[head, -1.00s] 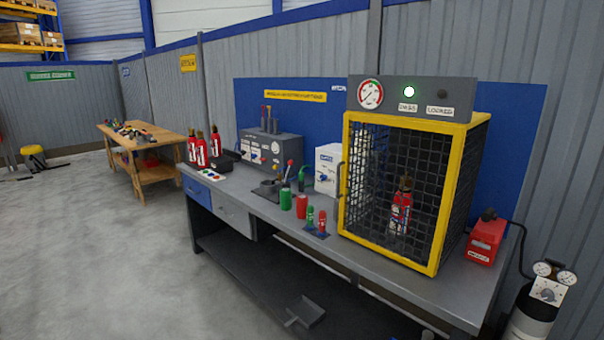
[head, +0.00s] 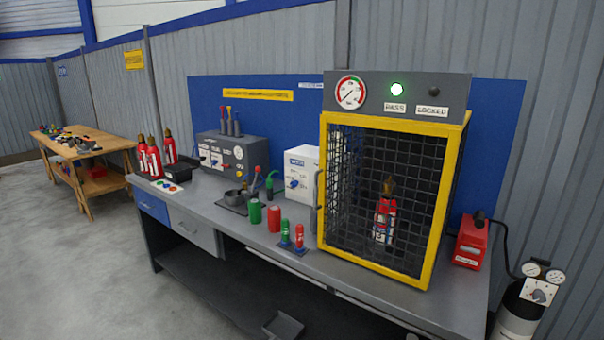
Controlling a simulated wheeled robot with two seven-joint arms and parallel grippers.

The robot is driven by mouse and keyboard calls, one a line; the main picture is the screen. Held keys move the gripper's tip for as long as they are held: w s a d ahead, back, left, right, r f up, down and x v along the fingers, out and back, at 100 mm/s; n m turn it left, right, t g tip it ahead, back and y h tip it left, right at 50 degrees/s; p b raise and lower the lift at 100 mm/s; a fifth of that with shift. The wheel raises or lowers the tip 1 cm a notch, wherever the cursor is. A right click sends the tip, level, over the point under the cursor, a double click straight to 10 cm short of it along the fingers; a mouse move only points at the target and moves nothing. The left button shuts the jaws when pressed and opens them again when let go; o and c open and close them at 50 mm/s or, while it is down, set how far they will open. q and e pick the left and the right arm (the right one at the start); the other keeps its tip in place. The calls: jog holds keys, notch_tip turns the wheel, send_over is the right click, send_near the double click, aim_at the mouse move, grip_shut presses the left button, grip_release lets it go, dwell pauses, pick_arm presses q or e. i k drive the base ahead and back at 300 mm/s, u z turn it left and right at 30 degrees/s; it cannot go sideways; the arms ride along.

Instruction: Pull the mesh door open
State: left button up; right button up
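The mesh door (head: 350,190) is the dark wire front of a yellow-framed cage (head: 439,205) on the grey workbench. The door looks shut in its frame. A dark upright handle (head: 318,203) shows at its left edge. Inside, behind the mesh, a small red extinguisher (head: 384,218) stands upright. The panel on top of the cage has a gauge (head: 350,92), a lit green lamp (head: 397,89) above the label PASS, and an unlit lamp (head: 434,91) above LOCKED. Neither of my grippers shows in the head view.
On the bench (head: 225,228) left of the cage stand red and green cylinders (head: 274,218), a white box (head: 302,173) and a grey control unit (head: 221,152). A red box (head: 470,243) sits right of the cage. A gas cylinder (head: 520,308) stands at the bench's right end. Floor at left is clear.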

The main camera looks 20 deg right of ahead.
aim_at(320, 176)
jog(key=i, duration=0.4)
jog(key=z, duration=2.05)
